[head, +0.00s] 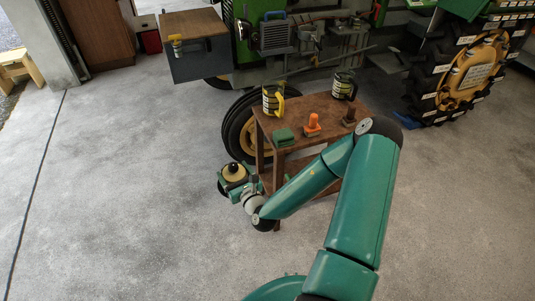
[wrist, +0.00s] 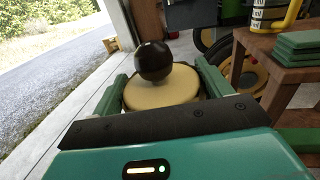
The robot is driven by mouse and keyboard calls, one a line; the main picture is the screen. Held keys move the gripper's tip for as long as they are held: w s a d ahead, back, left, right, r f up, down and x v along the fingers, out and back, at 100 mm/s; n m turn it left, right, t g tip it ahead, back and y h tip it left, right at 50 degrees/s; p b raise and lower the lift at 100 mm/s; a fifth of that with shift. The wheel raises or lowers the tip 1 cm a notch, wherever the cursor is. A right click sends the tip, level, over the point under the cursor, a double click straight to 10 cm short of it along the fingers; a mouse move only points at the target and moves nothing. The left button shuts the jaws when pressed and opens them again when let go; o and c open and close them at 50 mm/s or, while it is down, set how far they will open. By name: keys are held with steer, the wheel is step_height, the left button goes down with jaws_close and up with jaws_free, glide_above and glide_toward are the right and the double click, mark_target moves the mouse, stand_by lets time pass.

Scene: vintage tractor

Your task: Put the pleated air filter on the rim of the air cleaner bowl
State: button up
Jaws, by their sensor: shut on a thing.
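My gripper (head: 234,184) is shut on a round piece with a cream top and a black ball knob, taken here as the pleated air filter (head: 233,178). In the wrist view the filter (wrist: 160,92) sits between the two green fingers, knob upward; no pleats show. It is held above the floor, left of the wooden table and apart from it. I cannot make out the air cleaner bowl for certain. Two can-like vessels with handles, a yellow one (head: 271,99) and a dark one (head: 343,86), stand at the table's far corners.
The wooden table (head: 305,108) also bears a green stack (head: 284,137), an orange-topped piece (head: 313,124) and a brown piece (head: 349,117). A tractor wheel (head: 236,128) stands behind its left side. A grey box (head: 200,60) is further back. The floor to the left is clear.

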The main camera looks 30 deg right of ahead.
steer(key=a+f, duration=0.2)
steer(key=a, duration=0.8)
steer(key=shift+w+y, duration=0.3)
steer(key=shift+w, duration=0.1)
steer(key=shift+w+a+r, duration=0.1)
steer(key=shift+a, duration=0.05)
